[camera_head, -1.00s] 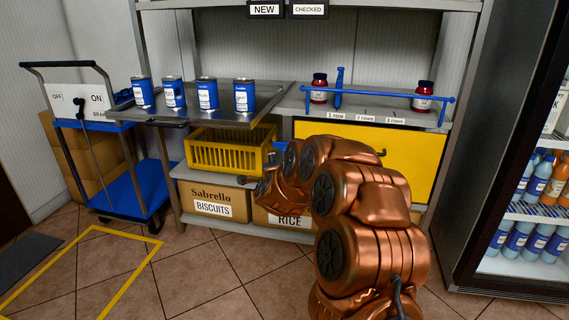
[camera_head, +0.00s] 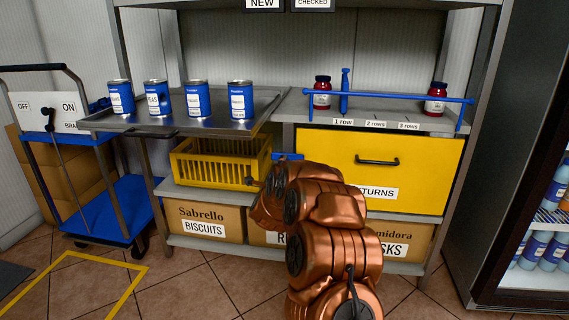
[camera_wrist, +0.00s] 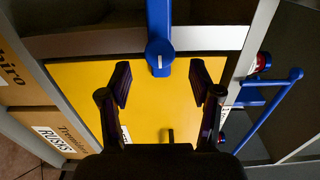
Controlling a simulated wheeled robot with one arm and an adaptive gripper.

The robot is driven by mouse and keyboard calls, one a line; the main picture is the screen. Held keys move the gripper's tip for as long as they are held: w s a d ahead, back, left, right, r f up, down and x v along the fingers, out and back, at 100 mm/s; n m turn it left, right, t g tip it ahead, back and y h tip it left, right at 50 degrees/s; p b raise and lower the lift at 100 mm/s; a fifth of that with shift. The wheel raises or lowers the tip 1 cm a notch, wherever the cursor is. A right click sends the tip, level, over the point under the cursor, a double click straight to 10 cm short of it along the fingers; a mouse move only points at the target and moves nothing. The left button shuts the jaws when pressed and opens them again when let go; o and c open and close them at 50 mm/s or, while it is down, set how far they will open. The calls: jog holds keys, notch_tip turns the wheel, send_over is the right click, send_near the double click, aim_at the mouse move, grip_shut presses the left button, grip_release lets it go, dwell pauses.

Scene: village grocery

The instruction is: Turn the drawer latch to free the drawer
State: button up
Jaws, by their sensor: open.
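The yellow drawer (camera_head: 335,170) is closed under the shelf top, with a dark handle (camera_head: 377,161); it fills much of the wrist view (camera_wrist: 85,85). The blue latch (camera_head: 288,157) sits at the drawer's left edge, partly hidden by my arm in the head view. In the wrist view the latch (camera_wrist: 159,25) is a straight blue bar crossing the grey frame, with its round, white-marked end over the drawer's edge. My gripper (camera_wrist: 161,84) is open, one finger on each side below that round end, apparently empty.
A yellow crate (camera_head: 210,174) stands left of the drawer, under a metal tray (camera_head: 140,123) with several blue cans. A blue rail (camera_head: 400,97) and two jars stand on the shelf above. Cardboard boxes (camera_head: 205,225) sit below. A trolley (camera_head: 110,220) is left, a fridge right.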

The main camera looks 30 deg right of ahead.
jog(key=shift+b+x, duration=0.65)
jog(key=shift+x, duration=2.1)
jog(key=shift+c, duration=0.4)
jog(key=c, duration=1.1)
